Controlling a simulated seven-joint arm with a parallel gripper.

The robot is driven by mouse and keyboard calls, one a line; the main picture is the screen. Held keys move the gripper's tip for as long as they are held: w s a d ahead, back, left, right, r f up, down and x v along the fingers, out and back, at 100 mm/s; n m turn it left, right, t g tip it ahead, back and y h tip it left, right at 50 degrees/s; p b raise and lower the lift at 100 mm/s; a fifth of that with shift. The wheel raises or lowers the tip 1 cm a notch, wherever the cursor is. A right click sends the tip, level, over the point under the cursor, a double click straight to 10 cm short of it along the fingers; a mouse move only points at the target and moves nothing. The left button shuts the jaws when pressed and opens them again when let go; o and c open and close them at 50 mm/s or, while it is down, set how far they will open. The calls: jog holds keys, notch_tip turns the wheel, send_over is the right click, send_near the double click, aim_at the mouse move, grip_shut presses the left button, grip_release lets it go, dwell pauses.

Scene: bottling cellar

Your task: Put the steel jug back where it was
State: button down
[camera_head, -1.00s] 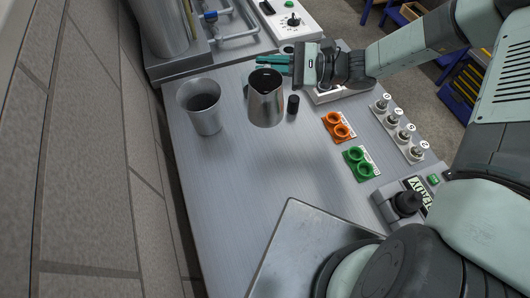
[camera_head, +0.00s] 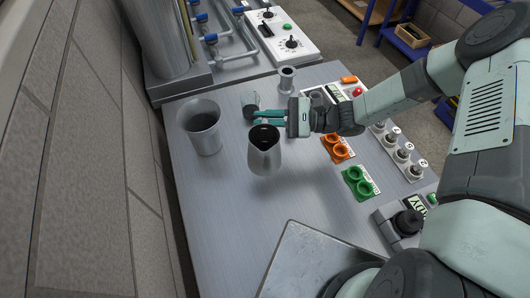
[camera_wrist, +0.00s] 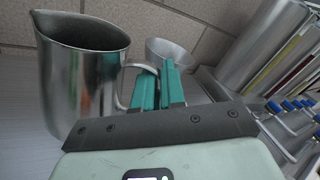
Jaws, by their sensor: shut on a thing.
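The steel jug (camera_head: 264,156) is upright over the front-middle part of the steel worktop (camera_head: 225,215). My gripper (camera_head: 268,117) is on its far side, with teal fingers shut on its handle. In the wrist view the jug (camera_wrist: 80,80) fills the left, and its handle runs to the closed fingers (camera_wrist: 158,88). A soft shadow lies on the worktop right of the jug; I cannot tell how high its base is. The inside of the jug looks dark in the head view.
A wide steel cup (camera_head: 204,137) stands left of the jug. Orange rings (camera_head: 336,147) and green rings (camera_head: 358,182) are on the right. A metal plate (camera_head: 310,262) lies in front.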

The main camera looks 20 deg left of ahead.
aim_at(266, 136)
jog(key=shift+f, duration=3.7)
jog(key=c, duration=1.2)
grip_release()
jog(key=shift+f, duration=0.15)
jog(key=shift+r, duration=0.2)
jog(key=v, duration=1.2)
